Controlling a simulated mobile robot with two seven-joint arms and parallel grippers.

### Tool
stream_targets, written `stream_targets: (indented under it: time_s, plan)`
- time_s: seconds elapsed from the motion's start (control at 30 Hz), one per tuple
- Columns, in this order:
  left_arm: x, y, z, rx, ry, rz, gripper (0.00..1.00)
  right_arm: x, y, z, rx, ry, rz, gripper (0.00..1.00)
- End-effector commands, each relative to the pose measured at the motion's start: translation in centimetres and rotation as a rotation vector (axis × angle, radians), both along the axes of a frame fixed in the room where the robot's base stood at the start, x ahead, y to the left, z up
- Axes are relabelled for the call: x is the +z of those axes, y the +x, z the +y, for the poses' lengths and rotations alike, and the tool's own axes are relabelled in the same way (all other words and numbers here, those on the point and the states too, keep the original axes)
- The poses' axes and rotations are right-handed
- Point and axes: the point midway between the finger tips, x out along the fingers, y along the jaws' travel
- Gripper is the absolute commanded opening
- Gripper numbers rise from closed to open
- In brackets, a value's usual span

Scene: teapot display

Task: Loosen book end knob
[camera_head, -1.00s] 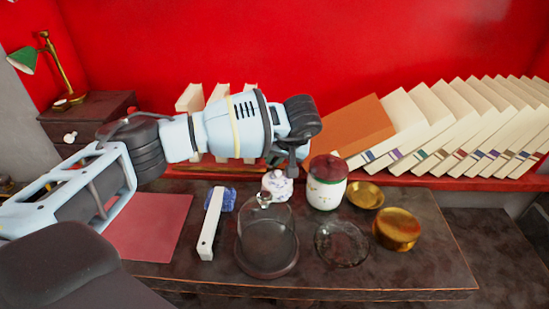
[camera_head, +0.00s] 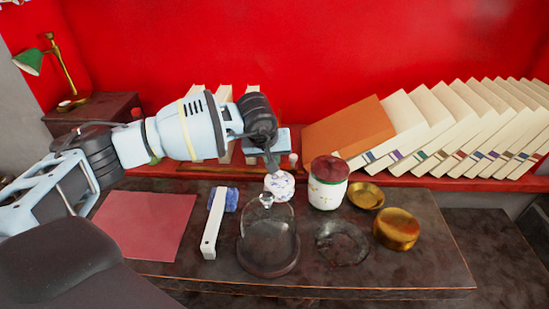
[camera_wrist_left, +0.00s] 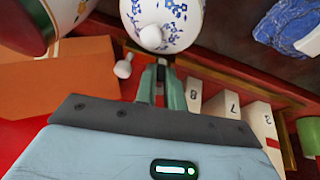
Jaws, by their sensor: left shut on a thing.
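My left gripper (camera_head: 272,168) reaches from the left to the shelf edge behind the flowered white pot (camera_head: 280,185). In the left wrist view its narrow greenish fingers (camera_wrist_left: 160,82) are close together on a small dark part, mostly hidden between them. A small white knob (camera_wrist_left: 123,67) on a short stem stands beside the fingers, apart from them. It also shows in the head view (camera_head: 293,160), just right of the gripper. I cannot tell which part belongs to the book end. The pot (camera_wrist_left: 180,15) is close beyond the fingertips. My right gripper is out of view.
Numbered white books (camera_wrist_left: 228,103) stand on the red shelf (camera_head: 440,182); an orange book (camera_head: 350,127) and several others lean at right. On the table are a red-lidded jar (camera_head: 327,195), glass dome (camera_head: 268,240), white-handled blue brush (camera_head: 214,225), brass dishes (camera_head: 397,228) and red mat (camera_head: 150,225).

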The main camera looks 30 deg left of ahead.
Motion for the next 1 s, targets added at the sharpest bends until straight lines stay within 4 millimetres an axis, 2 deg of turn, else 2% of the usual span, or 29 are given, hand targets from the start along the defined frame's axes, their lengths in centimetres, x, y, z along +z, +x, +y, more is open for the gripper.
stream_targets:
  time_s: [0.5,0.73,1.0]
  plan:
    - [-0.9,-0.4,0.8,0.002,-0.371,-0.175,0.0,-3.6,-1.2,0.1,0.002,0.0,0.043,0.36]
    - [-0.8,-0.4,0.8,0.0,-0.453,-0.217,0.0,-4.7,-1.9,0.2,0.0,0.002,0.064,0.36]
    - [-0.6,-0.4,0.9,0.0,-0.486,-0.234,0.0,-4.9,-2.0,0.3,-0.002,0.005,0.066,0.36]
